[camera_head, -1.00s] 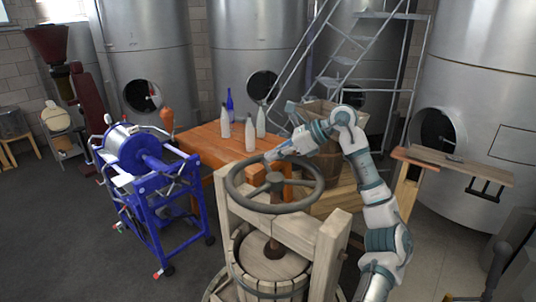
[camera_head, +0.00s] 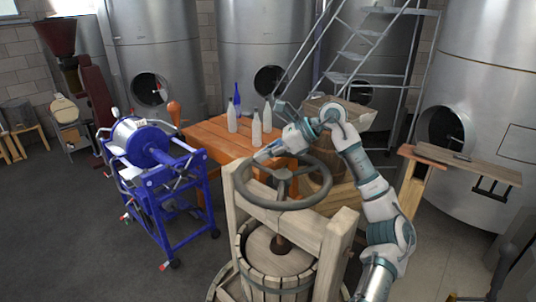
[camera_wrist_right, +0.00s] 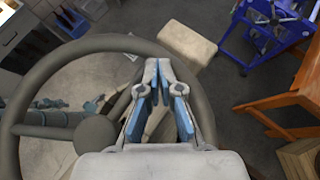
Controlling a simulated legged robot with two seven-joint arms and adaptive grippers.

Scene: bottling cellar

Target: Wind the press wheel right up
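The press wheel (camera_head: 316,196) is a dark grey hand wheel on a screw above the wooden press frame (camera_head: 305,224). A slatted wooden basket (camera_head: 277,285) stands below it. My right gripper (camera_head: 260,156) is at the wheel's far left rim. In the right wrist view its fingers (camera_wrist_right: 158,66) draw together at their tips over the rim, and it looks shut on it. The wheel (camera_wrist_right: 20,95) fills the left of that view; the exact contact is hidden. My left gripper (camera_wrist_right: 92,104) seems to show beneath the wheel there, too small to read.
A blue machine on a wheeled frame (camera_head: 150,146) stands to the left. Behind the wheel is an orange table (camera_head: 208,134) with several bottles (camera_head: 255,128). A metal stair (camera_head: 352,58) and steel tanks (camera_head: 160,40) line the back. A wooden shelf (camera_head: 468,164) is at right.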

